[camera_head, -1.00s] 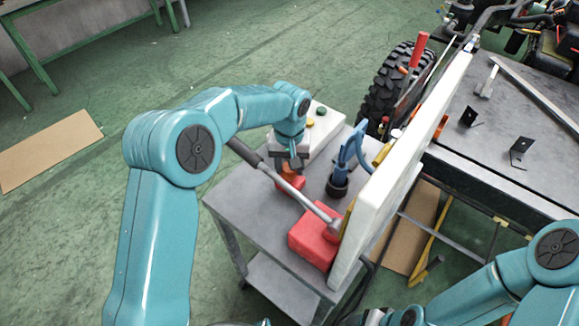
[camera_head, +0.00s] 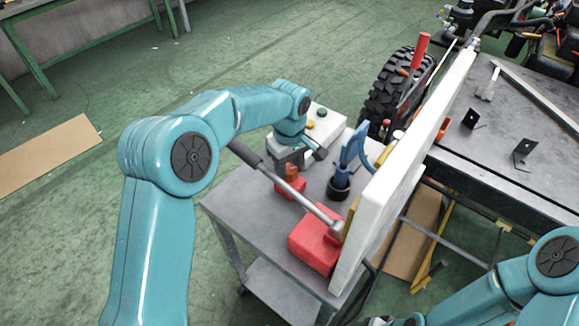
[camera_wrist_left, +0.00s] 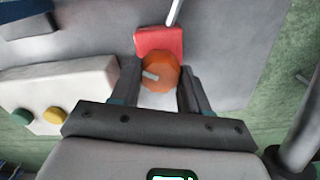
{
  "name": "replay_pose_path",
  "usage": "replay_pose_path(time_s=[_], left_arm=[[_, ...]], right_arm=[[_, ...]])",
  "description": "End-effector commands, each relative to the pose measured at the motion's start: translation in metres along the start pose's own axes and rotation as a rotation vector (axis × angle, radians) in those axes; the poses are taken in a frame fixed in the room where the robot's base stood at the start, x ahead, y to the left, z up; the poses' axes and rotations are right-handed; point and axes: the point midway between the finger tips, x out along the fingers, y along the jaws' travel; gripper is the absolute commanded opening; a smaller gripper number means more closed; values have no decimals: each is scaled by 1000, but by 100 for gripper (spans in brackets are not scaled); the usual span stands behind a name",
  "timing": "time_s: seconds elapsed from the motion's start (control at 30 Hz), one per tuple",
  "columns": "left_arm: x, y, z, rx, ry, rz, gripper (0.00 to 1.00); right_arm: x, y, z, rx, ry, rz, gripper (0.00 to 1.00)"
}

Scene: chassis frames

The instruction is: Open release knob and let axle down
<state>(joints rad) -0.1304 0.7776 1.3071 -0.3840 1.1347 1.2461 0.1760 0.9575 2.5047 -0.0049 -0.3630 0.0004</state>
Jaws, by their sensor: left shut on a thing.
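An orange release knob (camera_wrist_left: 160,72) with a pale pointer mark sits by a red block (camera_wrist_left: 160,41). The knob also shows in the head view (camera_head: 291,172). My left gripper (camera_wrist_left: 160,88) is shut on the knob, one finger on each side of it. A larger red block (camera_head: 315,238) stands on the grey cart (camera_head: 240,200). A long bar with a dark grip (camera_head: 290,195) runs from it past my left arm. A knobby black tyre (camera_head: 388,88) stands behind the cart. I cannot make out the axle. My right arm enters at the lower right, its jaws out of view.
A tall white panel (camera_head: 395,165) stands along the cart's right side. A white box with green and yellow buttons (camera_head: 325,120) and a dark cup with blue-handled tools (camera_head: 340,185) stand on the cart. A grey workbench (camera_head: 500,125) is at the right.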

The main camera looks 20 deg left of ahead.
Motion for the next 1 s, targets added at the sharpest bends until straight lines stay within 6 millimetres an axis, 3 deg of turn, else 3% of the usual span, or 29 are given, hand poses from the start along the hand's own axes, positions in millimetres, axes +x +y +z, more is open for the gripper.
replay_pose_path(time_s=[0.53,0.57,0.6,0.63,1.0], left_arm=[[-2,0,-1,-24,4,3,15],[-2,0,-1,-24,4,3,52],[-2,0,-1,-24,4,3,65],[-2,0,-1,-24,3,3,71],[-7,0,-1,-23,3,2,71]], right_arm=[[0,0,0,0,0,0,64],[0,0,0,0,0,0,64],[0,0,0,0,0,0,64],[0,0,0,0,0,0,64],[0,0,0,0,0,0,64]])
